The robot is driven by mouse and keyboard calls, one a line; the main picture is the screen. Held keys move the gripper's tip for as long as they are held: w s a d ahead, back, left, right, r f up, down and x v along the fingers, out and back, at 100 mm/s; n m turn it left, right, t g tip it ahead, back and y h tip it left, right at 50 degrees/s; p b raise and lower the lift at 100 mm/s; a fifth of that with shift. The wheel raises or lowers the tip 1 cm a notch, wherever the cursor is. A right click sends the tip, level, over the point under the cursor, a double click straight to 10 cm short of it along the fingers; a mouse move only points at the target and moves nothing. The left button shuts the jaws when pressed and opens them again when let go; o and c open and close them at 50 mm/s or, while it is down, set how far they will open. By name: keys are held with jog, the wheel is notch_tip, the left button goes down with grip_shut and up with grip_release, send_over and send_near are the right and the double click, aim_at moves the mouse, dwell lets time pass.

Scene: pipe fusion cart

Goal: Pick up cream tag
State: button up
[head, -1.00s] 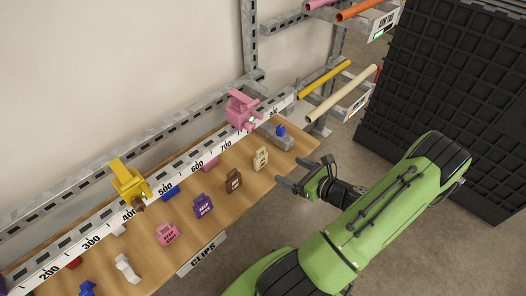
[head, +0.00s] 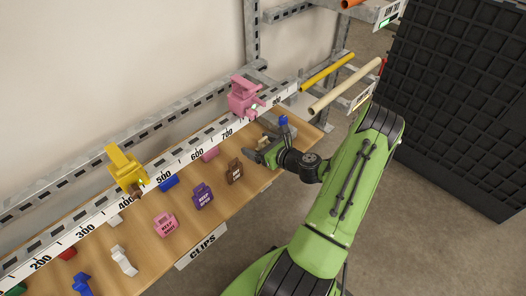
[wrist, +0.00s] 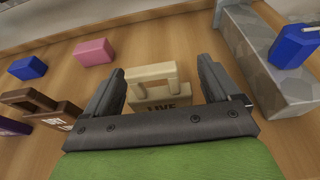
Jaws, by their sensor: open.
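The cream tag (wrist: 158,88) shows in the wrist view, between my two open fingers, with dark lettering that reads "LIVE" partly hidden by my gripper's body. It has a handle-like loop at its far end. In the head view only a small part of the cream tag (head: 264,139) shows behind my gripper (head: 262,153), at the right end of the wooden shelf. My gripper (wrist: 155,80) is open, with one finger on each side of the tag.
A brown tag (wrist: 45,112) lies left of my gripper, with a pink block (wrist: 94,51) and a blue block (wrist: 27,67) beyond. A grey metal bracket (wrist: 262,65) with a blue piece (wrist: 295,45) stands close on the right. The numbered rail (head: 180,163) runs behind.

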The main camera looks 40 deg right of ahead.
jog(key=c, duration=1)
jog(key=shift+c, duration=0.2)
